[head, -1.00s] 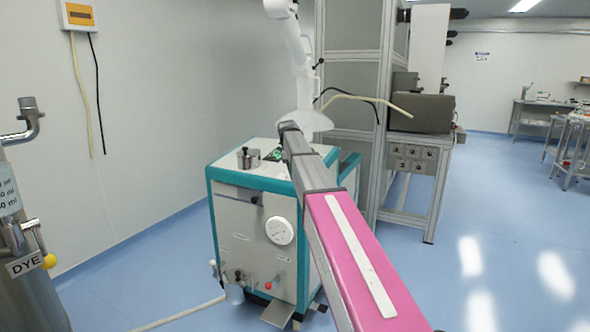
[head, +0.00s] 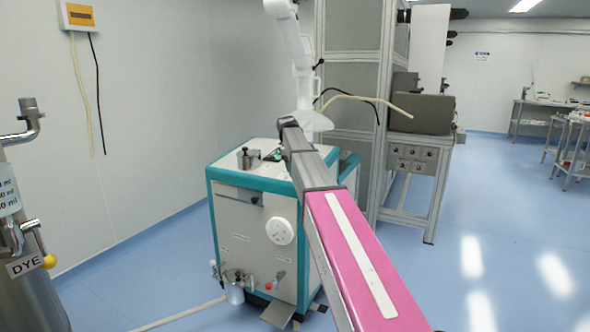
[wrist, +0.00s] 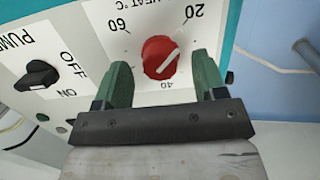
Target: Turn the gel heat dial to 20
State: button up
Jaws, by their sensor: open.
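The red heat dial (wrist: 160,57) sits on a white panel in the wrist view, with its "HEAT °C" label seen upside down. The numbers 60, 20 and 40 stand around it. A white line on the dial slants from lower left to upper right, its upper end towards the 20 side. My gripper (wrist: 162,65) is open, with one green finger on each side of the dial. Gaps show between the fingers and the dial, and nothing is held. In the head view my pink and grey arm reaches to the top of the teal-edged machine (head: 238,235); the dial cannot be made out there.
A black pump switch (wrist: 38,75) with OFF and ON marks is left of the dial. A metal frame (head: 350,110) rises behind the machine.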

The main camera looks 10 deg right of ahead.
notch_tip(320, 180, up, 9)
jog(key=a, duration=0.1)
jog(key=shift+s+a, duration=0.3)
jog(key=shift+a, duration=0.05)
